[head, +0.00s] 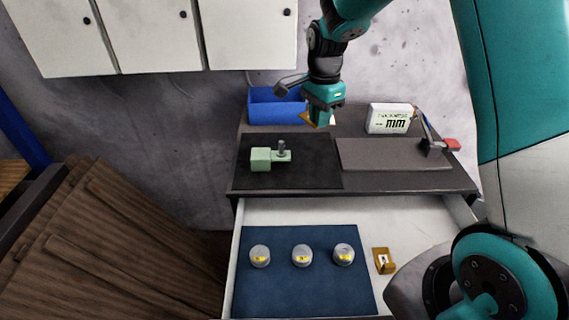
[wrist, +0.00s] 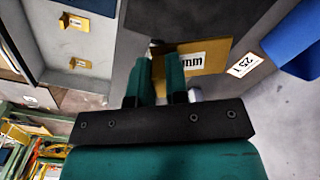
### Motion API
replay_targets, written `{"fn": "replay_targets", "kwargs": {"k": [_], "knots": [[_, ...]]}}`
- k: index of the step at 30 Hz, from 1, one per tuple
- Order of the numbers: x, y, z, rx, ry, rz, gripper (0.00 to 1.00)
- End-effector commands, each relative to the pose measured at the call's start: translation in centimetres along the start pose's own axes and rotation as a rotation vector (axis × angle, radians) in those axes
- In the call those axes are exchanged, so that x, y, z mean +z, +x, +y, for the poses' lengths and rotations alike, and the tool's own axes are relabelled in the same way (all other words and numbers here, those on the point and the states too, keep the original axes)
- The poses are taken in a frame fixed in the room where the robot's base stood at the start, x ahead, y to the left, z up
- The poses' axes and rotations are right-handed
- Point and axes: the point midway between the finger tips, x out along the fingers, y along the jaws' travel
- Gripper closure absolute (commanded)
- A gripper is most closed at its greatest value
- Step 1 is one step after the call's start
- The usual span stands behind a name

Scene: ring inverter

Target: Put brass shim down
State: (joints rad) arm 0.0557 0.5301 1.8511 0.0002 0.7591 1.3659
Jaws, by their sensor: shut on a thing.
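My gripper (head: 322,116) is above the bench top, between the blue bin and the white box. It is shut on the brass shim (head: 308,118), a thin gold-coloured plate that shows partly beside the jaws. In the wrist view the fingers (wrist: 168,75) grip the shim (wrist: 208,58), whose white label ends in "mm". The shim looks tilted in the head view and held above the surface. The part of it between the fingers is hidden.
The blue bin (head: 262,108) stands at the back left. A green block with a bolt (head: 262,159) is on the black mat (head: 310,175). A grey plate (head: 395,155) with a red-handled clamp lies right. The open drawer holds three round pieces (head: 302,256) and a brass bracket (head: 383,261).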

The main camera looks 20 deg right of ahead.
Motion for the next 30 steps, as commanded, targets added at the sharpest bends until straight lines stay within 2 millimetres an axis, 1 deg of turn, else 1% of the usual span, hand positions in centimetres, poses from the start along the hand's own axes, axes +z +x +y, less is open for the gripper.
{"fn": "replay_targets", "kwargs": {"k": [1, 3, 6, 9, 11, 12, 14, 17, 24, 27, 30], "knots": [[-0.3, -0.7, -0.3, -0.007, 0.108, 0.001, 1.0], [-0.6, -1.8, -0.4, -0.005, 0.256, 0.0, 1.0], [-0.8, -3.1, -0.6, -0.003, 0.412, 0.0, 1.0], [-0.9, -3.9, -0.6, -0.002, 0.504, 0.0, 1.0], [-0.9, -3.9, -0.6, 0.001, 0.533, 0.0, 1.0], [-1.0, -3.5, -0.6, 0.002, 0.544, 0.0, 1.0], [-0.9, -2.5, -0.5, 0.007, 0.55, 0.0, 1.0], [-0.9, 0.0, -0.5, 0.009, 0.549, 0.001, 1.0], [-0.9, 6.8, -0.4, 0.009, 0.547, 0.001, 1.0], [-0.9, 9.2, -0.5, 0.007, 0.547, 0.0, 1.0], [-0.9, 10.8, -0.5, 0.003, 0.546, 0.0, 1.0]]}}
